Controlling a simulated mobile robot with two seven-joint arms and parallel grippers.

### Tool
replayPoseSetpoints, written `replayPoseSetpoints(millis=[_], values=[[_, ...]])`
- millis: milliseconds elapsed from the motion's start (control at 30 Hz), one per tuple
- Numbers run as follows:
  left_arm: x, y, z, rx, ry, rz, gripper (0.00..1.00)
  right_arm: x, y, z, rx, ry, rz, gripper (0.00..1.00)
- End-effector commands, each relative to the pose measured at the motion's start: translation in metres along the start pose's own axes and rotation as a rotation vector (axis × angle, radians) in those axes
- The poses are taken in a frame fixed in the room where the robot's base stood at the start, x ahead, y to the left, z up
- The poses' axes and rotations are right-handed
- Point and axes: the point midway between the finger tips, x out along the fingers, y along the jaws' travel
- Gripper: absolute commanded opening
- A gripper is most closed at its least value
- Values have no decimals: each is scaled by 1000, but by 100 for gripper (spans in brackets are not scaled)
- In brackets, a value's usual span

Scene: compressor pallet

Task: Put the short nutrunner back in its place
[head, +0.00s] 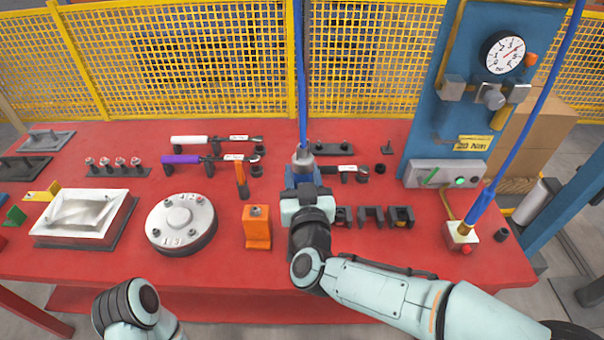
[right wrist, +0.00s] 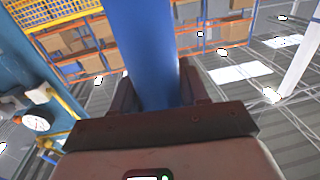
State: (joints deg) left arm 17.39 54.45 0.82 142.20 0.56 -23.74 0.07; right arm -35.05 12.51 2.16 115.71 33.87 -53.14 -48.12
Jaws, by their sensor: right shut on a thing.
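My right gripper (head: 300,182) is over the middle of the red table, shut on the blue body of the short nutrunner (head: 290,175). The nutrunner stands upright with a grey top, and a blue hose rises from it. In the right wrist view its blue body (right wrist: 152,60) runs up between the dark fingers. Its lower end is hidden behind my wrist, so I cannot tell whether it touches the table or a holder. Of my left arm only a link shows at the bottom left; its gripper is out of view.
Black U-shaped blocks (head: 372,216) are just right of my wrist. An orange block (head: 257,228) and a round numbered plate (head: 181,224) are to the left. Wrenches (head: 210,159) lie behind. A second blue tool (head: 482,204) stands at a white box (head: 462,236) on the right.

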Motion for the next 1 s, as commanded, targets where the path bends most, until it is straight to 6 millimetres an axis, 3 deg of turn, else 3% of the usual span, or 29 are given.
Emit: replayPoseSetpoints(millis=[167, 200, 267, 667, 767, 1000], values=[[2, 0, -1, 0, 3, 1, 43, 0, 0, 0, 1, 8, 1, 0], [2, 0, -1, 1, 4, 1, 43, 0, 0, 0, 2, 8, 1, 54], [2, 0, -1, 0, 4, 1, 43, 0, 0, 0, 2, 7, 1, 73], [2, 0, -1, 0, 3, 1, 43, -7, 0, 4, -1, -3, -1, 74], [2, 0, -1, 0, 4, 1, 43, -21, 0, 3, 0, -1, -2, 74], [1, 0, -1, 0, 3, 1, 43, -75, 0, 2, 0, 3, -3, 74]])
